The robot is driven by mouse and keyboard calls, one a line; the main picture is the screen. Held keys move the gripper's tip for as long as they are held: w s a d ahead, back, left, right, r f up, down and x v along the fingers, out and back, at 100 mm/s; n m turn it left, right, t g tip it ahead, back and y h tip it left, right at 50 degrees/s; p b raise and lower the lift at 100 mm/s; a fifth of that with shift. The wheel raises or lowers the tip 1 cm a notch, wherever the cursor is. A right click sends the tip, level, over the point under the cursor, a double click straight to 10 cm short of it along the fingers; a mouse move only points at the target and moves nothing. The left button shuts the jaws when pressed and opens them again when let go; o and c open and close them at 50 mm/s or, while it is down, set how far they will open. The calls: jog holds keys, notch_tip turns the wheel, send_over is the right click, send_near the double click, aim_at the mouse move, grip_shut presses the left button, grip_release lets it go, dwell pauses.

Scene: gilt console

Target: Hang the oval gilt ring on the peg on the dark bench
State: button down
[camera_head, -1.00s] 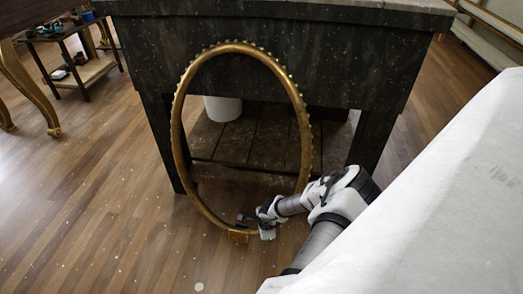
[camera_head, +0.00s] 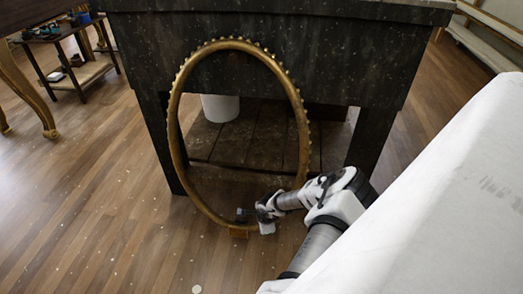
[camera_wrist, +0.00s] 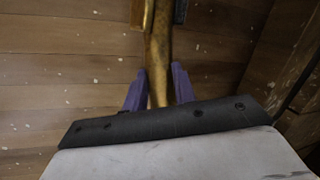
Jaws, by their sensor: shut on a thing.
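The oval gilt ring (camera_head: 172,120) stands upright in front of the dark bench (camera_head: 345,75) in the head view, with small beads along its upper outer edge. My gripper (camera_head: 248,216) is shut on the ring's lower right part. In the wrist view the gilt bar (camera_wrist: 158,60) runs between the two purple fingers of my gripper (camera_wrist: 159,88). A small gilt block (camera_head: 238,233) sits at the ring's bottom. I cannot make out the peg in either view. I cannot tell whether the ring touches the bench front.
A white cylinder (camera_head: 220,107) stands on the bench's lower shelf (camera_head: 235,150). A small side table (camera_head: 92,72) and a gilt curved leg (camera_head: 38,95) are at the left. A white surface (camera_head: 430,200) fills the lower right. The wooden floor at the left is clear.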

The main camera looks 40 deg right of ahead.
jog(key=shift+s+a+f, duration=0.1)
jog(key=shift+s+f, duration=0.05)
jog(key=c, duration=1.1)
grip_release()
jog(key=shift+o, duration=0.2)
jog(key=p+v, duration=0.5)
jog(key=v, duration=0.8)
jog(key=shift+r, duration=0.45)
